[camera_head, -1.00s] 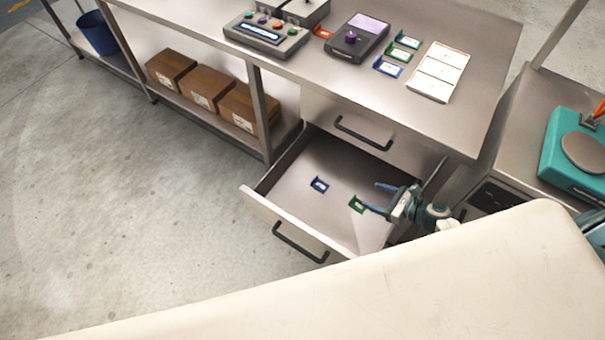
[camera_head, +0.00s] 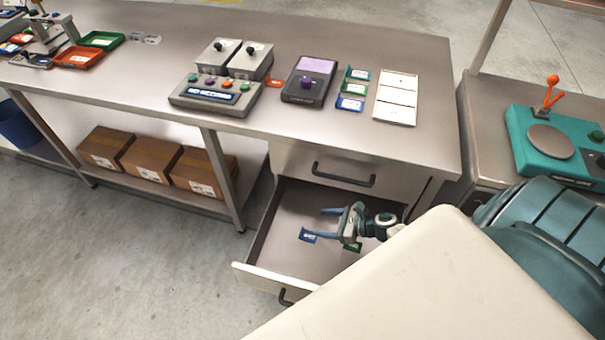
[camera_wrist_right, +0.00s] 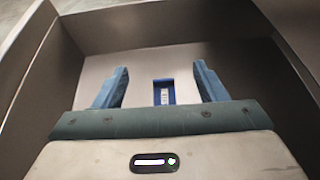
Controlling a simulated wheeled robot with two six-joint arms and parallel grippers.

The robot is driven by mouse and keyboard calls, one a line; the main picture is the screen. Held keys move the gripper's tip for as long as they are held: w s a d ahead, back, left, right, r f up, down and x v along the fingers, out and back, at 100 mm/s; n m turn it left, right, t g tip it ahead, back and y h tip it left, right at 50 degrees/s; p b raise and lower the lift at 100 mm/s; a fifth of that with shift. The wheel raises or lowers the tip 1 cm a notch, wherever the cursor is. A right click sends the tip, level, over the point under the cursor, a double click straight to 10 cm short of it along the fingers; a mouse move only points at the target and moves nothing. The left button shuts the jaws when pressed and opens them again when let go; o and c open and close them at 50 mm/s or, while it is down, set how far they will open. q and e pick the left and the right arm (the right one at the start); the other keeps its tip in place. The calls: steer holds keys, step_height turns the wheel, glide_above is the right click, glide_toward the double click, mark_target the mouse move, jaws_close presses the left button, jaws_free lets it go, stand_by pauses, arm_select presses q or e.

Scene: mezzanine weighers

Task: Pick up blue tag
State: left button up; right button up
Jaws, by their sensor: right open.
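A blue tag (camera_head: 308,236) with a white label lies on the floor of the open drawer (camera_head: 280,215). My right gripper (camera_head: 320,224) is inside the drawer space, open and empty, its fingers pointing left toward the tag. In the right wrist view the blue tag (camera_wrist_right: 164,92) shows between the two open fingers (camera_wrist_right: 160,75), somewhat nearer the right one. Whether the fingers are level with it I cannot tell. A green tag (camera_head: 353,247) lies in the drawer, partly hidden by the gripper. Another blue tag (camera_head: 350,104) lies on the bench top. My left gripper is not in view.
The drawer walls enclose the gripper. A closed drawer (camera_head: 325,165) sits above, under the bench top (camera_head: 330,130). The bench holds a purple scale (camera_head: 308,80), a button panel (camera_head: 215,93) and a white tray (camera_head: 397,97). Cardboard boxes (camera_head: 152,155) stand on the lower shelf.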

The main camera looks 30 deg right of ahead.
steer(key=f, duration=0.2)
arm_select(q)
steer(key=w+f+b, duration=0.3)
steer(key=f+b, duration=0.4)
arm_select(e)
glide_toward(302, 232)
steer(key=shift+w+a+f, duration=0.25)
steer(key=shift+w+f, duration=0.1)
steer(key=shift+w+f+b, duration=0.15)
steer(key=shift+b, duration=0.15)
steer(key=b+x, duration=0.1)
steer(key=x, duration=0.5)
steer(key=shift+a+b, duration=0.15)
steer(key=shift+b, duration=0.2)
steer(key=shift+w+a+f, duration=0.15)
steer(key=shift+w+a, duration=0.15)
steer(key=shift+w, duration=0.15)
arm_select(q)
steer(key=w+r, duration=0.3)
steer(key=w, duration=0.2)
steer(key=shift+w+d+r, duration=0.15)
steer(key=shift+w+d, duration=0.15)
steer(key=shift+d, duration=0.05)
arm_select(e)
steer(key=c, duration=1)
